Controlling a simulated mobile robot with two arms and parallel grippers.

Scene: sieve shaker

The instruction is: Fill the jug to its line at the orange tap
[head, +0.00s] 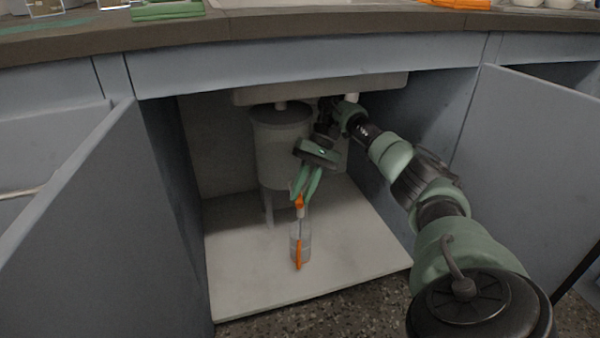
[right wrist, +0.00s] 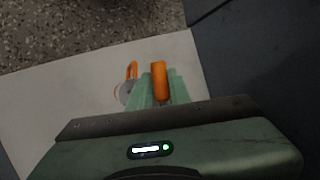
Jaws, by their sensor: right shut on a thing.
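The clear jug (head: 306,248) with an orange handle (head: 299,254) stands upright on the pale cabinet floor under the sink. My right gripper (head: 300,194) reaches down into the cabinet just above the jug. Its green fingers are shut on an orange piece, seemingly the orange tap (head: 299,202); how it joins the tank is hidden. In the right wrist view the orange piece (right wrist: 159,80) sits between the fingers, with the jug (right wrist: 125,93) beyond them, partly hidden. The water level and the line are too small to tell. My left gripper is not in view.
A grey cylindrical tank (head: 283,150) on legs stands behind the gripper, below the sink underside (head: 320,90). Open cabinet doors stand at left (head: 75,220) and right (head: 525,150). The pale cabinet floor (head: 245,270) is clear around the jug. The countertop (head: 300,24) overhangs above.

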